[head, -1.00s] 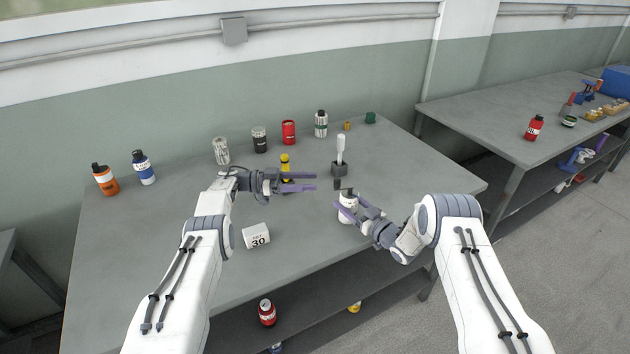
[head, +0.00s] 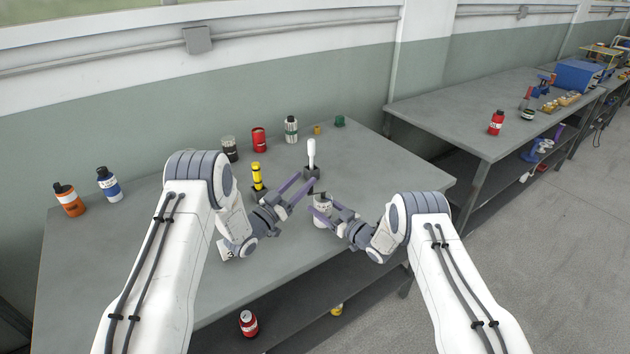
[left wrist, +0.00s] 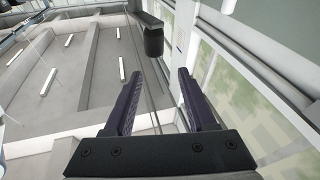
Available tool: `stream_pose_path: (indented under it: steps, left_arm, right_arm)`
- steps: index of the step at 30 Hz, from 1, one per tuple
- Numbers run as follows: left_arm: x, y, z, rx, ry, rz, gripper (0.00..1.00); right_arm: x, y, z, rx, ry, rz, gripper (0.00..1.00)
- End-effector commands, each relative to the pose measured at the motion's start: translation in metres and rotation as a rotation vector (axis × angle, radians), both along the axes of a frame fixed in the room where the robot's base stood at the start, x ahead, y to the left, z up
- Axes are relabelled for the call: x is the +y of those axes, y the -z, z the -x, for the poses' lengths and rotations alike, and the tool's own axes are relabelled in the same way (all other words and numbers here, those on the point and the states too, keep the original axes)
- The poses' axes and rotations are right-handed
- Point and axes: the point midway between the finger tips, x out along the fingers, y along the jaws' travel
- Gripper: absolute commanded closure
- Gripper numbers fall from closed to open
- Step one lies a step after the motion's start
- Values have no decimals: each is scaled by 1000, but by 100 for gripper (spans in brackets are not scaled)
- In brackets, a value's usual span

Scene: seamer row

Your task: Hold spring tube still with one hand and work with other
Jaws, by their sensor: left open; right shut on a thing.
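A white container (head: 323,201) with a dark top stands near the table's front edge in the head view. I take it for the spring tube, but its label is partly hidden. My right gripper (head: 321,212) is shut on it from the right, with fingers across its side. My left gripper (head: 304,186) is open and empty, above and to the left of the container. Its fingers point to the upper right, towards a white-handled tool in a dark block (head: 311,172). In the left wrist view the open jaws (left wrist: 158,85) show nothing between them.
Several containers line the back, including a red can (head: 259,140) and a patterned can (head: 291,129). The table's right part is clear.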

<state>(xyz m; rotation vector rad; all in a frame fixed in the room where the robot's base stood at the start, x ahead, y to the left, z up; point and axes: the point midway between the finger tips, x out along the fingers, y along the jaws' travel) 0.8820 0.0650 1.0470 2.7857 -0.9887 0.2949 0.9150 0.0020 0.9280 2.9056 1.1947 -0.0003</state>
Motion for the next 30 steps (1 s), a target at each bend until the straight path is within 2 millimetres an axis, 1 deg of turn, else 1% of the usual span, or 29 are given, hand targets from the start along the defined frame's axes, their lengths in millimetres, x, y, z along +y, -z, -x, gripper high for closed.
stream_pose_path:
  steps: [1,3,9,12,14,17,20,27,30]
  left_arm:
    - [-1,3,9,28,-41,-25,43]
    - [2,9,21,60,-101,-65,43]
    - [9,23,49,130,-212,-167,43]
    - [12,26,57,149,-238,-197,43]
    - [12,27,59,153,-245,-207,43]
    - [10,28,54,156,-250,-214,43]
    - [3,28,41,154,-249,-213,43]
    - [-17,27,-4,153,-248,-211,43]
    - [-25,28,-21,155,-250,-210,43]
  right_arm:
    - [0,1,0,1,0,0,94]
    - [0,1,0,1,0,0,94]
    - [0,0,0,1,0,0,94]
    - [0,0,0,1,0,0,94]
    - [0,0,0,1,0,0,94]
    - [0,0,0,1,0,1,94]
    - [0,0,0,1,0,1,94]
    - [0,0,0,1,0,1,94]
    - [0,0,0,1,0,1,94]
